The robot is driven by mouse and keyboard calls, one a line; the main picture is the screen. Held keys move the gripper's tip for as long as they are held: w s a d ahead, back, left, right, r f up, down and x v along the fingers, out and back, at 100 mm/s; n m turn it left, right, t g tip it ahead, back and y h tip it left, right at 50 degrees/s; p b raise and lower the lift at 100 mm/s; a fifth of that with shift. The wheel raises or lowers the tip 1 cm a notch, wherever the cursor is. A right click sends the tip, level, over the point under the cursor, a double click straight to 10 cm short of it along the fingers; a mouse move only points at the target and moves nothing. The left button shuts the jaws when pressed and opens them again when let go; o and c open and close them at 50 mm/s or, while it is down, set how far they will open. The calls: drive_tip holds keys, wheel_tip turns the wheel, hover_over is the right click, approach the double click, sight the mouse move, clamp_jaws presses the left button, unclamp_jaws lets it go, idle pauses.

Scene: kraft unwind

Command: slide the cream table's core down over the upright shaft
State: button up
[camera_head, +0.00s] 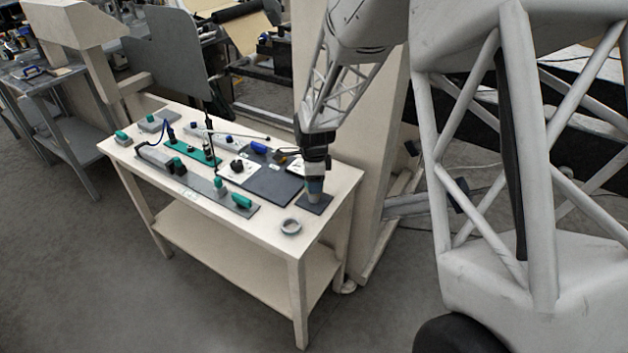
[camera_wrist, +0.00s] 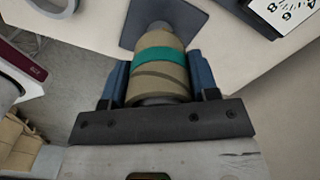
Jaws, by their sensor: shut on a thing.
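My gripper (camera_head: 315,180) is above the right front part of the cream table (camera_head: 262,228). In the wrist view its two blue fingers (camera_wrist: 158,68) are shut on a tan core (camera_wrist: 160,82) with a teal band, one finger on each side. Past the core's far end is a narrower grey piece, seemingly the shaft (camera_wrist: 159,26), in line with the core. It meets a dark square plate (camera_wrist: 192,22), which also lies under my gripper in the head view (camera_head: 322,208). The core hides most of the shaft, so I cannot tell how far it is around it.
A grey ring (camera_head: 291,226) lies on the table in front of the plate. A dark mat (camera_head: 268,186) with white cards lies to the left. Green-capped parts on grey bars (camera_head: 241,202) and a thin upright rod (camera_head: 209,130) stand farther left.

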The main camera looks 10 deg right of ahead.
drive_tip(key=shift+f, duration=0.4)
idle(0.4)
drive_tip(key=o, duration=1.3)
drive_tip(key=shift+r, duration=0.15)
drive_tip(key=shift+r, duration=3.8)
drive_tip(key=shift+r, duration=0.15)
